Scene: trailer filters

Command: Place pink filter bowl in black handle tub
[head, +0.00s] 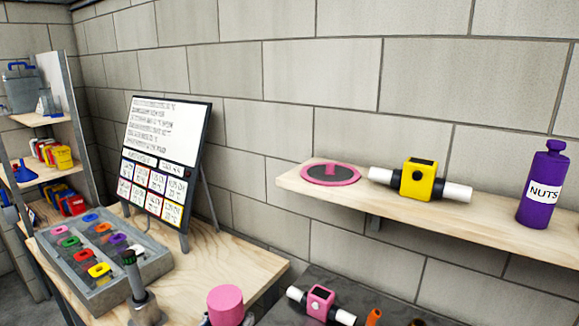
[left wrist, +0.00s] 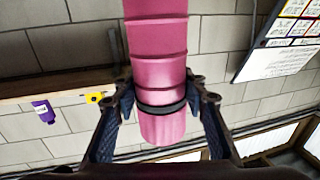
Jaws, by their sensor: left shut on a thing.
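The pink filter bowl (head: 225,305) is a ribbed pink cylinder at the bottom of the head view. It also fills the middle of the left wrist view (left wrist: 160,60). My left gripper (left wrist: 163,95) is shut on it, with a finger on each side and a dark band across it. In the head view only small parts of the gripper show beside the bowl. I cannot make out a tub with a black handle in either view. My right gripper is not in view.
A grey tray (head: 160,262) with several coloured rings lies on the wooden table (head: 245,262). A board (head: 160,160) stands behind it. The wall shelf (head: 400,205) holds a pink-rimmed disc (head: 330,174), a yellow filter head (head: 418,180) and a purple NUTS bottle (head: 541,190). A pink filter head (head: 319,302) sits lower.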

